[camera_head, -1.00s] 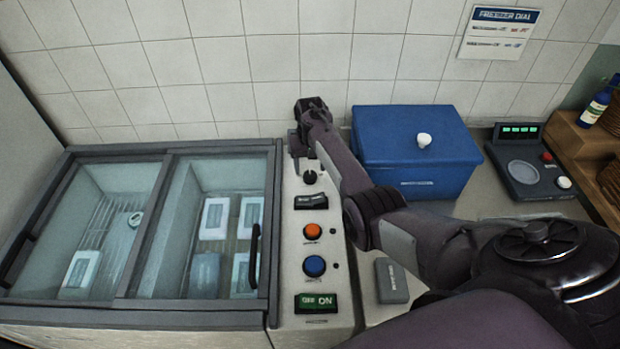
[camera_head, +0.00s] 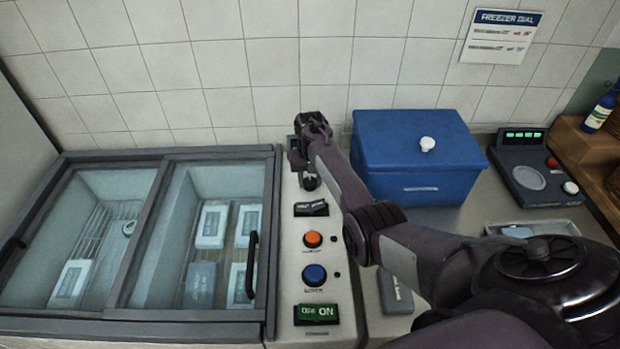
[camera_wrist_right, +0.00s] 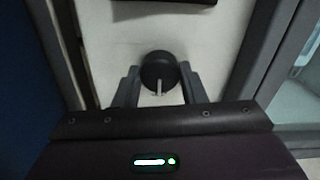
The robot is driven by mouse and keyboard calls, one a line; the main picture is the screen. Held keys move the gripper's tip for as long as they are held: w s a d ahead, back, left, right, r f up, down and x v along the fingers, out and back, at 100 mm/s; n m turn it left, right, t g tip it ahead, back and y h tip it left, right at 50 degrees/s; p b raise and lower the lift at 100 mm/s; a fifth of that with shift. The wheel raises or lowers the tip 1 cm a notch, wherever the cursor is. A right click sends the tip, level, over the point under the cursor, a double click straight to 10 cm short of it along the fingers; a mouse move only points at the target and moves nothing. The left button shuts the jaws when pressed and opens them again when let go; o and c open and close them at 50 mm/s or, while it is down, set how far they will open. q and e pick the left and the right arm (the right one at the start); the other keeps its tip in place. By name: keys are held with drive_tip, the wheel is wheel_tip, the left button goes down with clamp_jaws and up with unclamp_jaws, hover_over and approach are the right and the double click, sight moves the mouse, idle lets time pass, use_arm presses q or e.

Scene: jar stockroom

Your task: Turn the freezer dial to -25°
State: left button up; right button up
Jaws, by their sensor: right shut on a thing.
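The freezer (camera_head: 137,314) stands at the left with a sliding glass top, and its control panel (camera_head: 286,258) runs along its right side. The dial (camera_wrist_right: 159,70) is a round black knob with a pale pointer mark, seen in the right wrist view. My right gripper (camera_wrist_right: 160,84) has its two fingers on either side of the knob and is shut on it. Scale marks around the dial cannot be read. My left gripper is not in view.
On the panel, nearer than the dial, are a black rocker switch (camera_head: 311,209), an orange button (camera_head: 312,239), a blue button (camera_head: 314,274) and a green ON switch (camera_head: 317,314). A blue lidded box (camera_head: 415,160) stands right of my forearm. A scale (camera_head: 535,172) is further right.

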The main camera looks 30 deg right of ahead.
drive_tip(key=shift+m, duration=0.3)
drive_tip(key=shift+m+p, duration=0.45)
drive_tip(key=shift+m, duration=0.45)
drive_tip(key=m, duration=0.2)
drive_tip(key=shift+m, duration=0.3)
drive_tip(key=m, duration=0.3)
drive_tip(key=shift+m+p, duration=0.3)
drive_tip(key=shift+p, duration=0.05)
drive_tip(key=shift+m, duration=1.7)
drive_tip(key=o, duration=1)
drive_tip(key=shift+r, duration=0.1)
